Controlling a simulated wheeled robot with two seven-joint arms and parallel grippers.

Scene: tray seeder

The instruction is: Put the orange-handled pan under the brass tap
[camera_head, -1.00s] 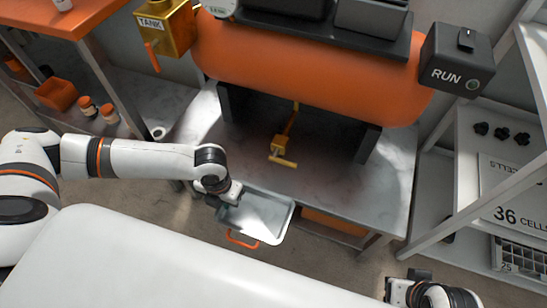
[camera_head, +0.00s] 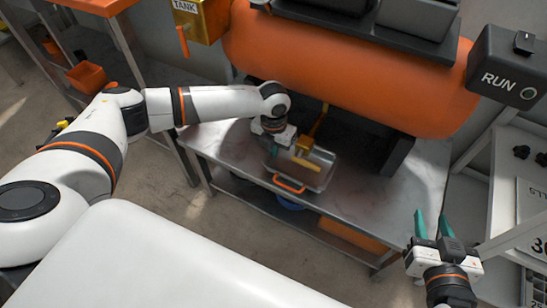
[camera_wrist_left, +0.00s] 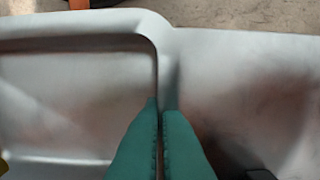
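The grey metal pan (camera_head: 316,178) with its orange handle (camera_head: 289,185) is at the steel table under the orange tank, handle toward the front. The brass tap (camera_head: 306,150) overlaps the pan in the head view, its crossbar over the pan's interior. My left gripper (camera_head: 272,150) is at the pan's left rim. In the left wrist view its teal fingers (camera_wrist_left: 160,105) are shut on the pan's rim (camera_wrist_left: 152,30). I cannot tell whether the pan rests on the table or is just above it. My right gripper (camera_head: 433,222) is open and empty, right of the table.
The steel table (camera_head: 240,172) has free room left and right of the pan. The orange tank (camera_head: 345,75) hangs low over its back, on dark supports. The RUN box (camera_head: 508,80) is at the upper right. A white shelf (camera_head: 495,185) stands at the right.

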